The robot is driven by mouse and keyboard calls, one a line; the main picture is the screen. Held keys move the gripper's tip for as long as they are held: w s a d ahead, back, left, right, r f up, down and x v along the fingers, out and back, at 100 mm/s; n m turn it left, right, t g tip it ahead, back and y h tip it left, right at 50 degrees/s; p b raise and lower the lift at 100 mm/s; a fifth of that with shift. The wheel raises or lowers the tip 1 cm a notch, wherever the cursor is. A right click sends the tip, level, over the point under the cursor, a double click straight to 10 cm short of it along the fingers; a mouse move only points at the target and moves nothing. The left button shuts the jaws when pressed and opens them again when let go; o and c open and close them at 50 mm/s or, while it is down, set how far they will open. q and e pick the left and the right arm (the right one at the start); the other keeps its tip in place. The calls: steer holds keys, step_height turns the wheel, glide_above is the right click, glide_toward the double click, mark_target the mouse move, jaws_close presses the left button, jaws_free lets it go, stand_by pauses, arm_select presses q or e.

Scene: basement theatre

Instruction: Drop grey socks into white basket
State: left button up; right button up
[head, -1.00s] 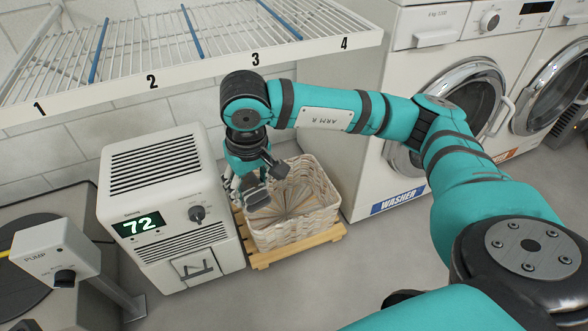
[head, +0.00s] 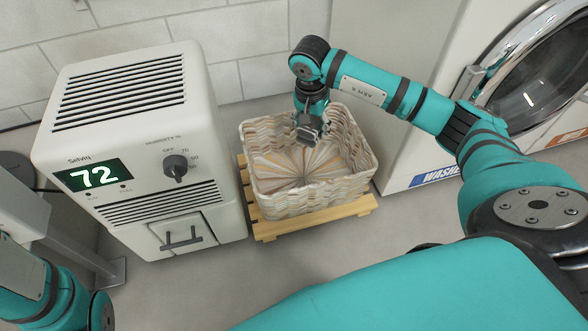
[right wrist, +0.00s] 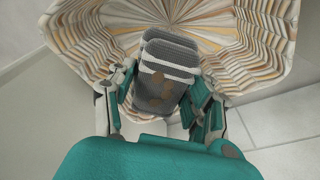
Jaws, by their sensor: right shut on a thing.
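The white woven basket (head: 346,188) stands on a wooden slat base in the head view; its bottom looks empty. My right gripper (head: 309,130) is over the basket's back part. In the right wrist view the gripper (right wrist: 163,95) is shut on the grey socks (right wrist: 165,75), a folded bundle with white bands and brown patches. The basket (right wrist: 265,45) opens below and beyond them. In the head view the socks (head: 308,133) show only as a small grey piece at the fingers. My left arm shows at the lower left, but its gripper is out of view.
A white dehumidifier (head: 150,120) reading 72 stands close left of the basket. A white washer (head: 400,60) stands to the right. The wooden slat base (head: 320,221) juts out around the basket. Grey floor is free in front.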

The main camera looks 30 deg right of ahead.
step_height(320, 180, down, 6)
steer(key=b, duration=0.5)
steer(key=shift+r, duration=0.15)
steer(key=o, duration=1.2)
steer(key=r, duration=0.4)
steer(key=a+r, duration=0.1)
steer(key=r, duration=0.3)
steer(key=s+r, duration=0.1)
steer(key=r, duration=0.3)
steer(key=shift+a, duration=0.3)
steer(key=shift+f, duration=0.1)
